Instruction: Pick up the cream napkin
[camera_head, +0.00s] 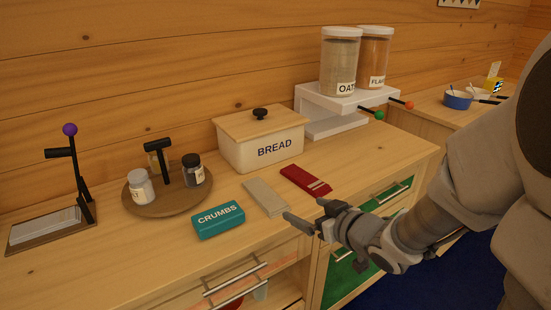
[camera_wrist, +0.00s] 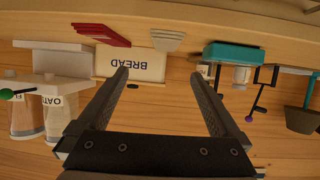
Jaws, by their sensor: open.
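In the wrist view, which is upside down, the cream napkin (camera_wrist: 167,40) shows at the top, beyond my fingertips, beside the red napkin (camera_wrist: 102,34). My gripper (camera_head: 304,214) is open and empty. It is over the counter's front edge, to the right of the cream napkin and apart from it. In the wrist view my gripper's two fingers (camera_wrist: 160,75) are spread wide with nothing between them up close.
Behind are the BREAD bin (camera_head: 259,150) and a round tray (camera_head: 168,203) with jars. A white riser (camera_head: 325,104) holds OATS and FLAKES canisters. A partly open drawer (camera_head: 245,284) is below the counter.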

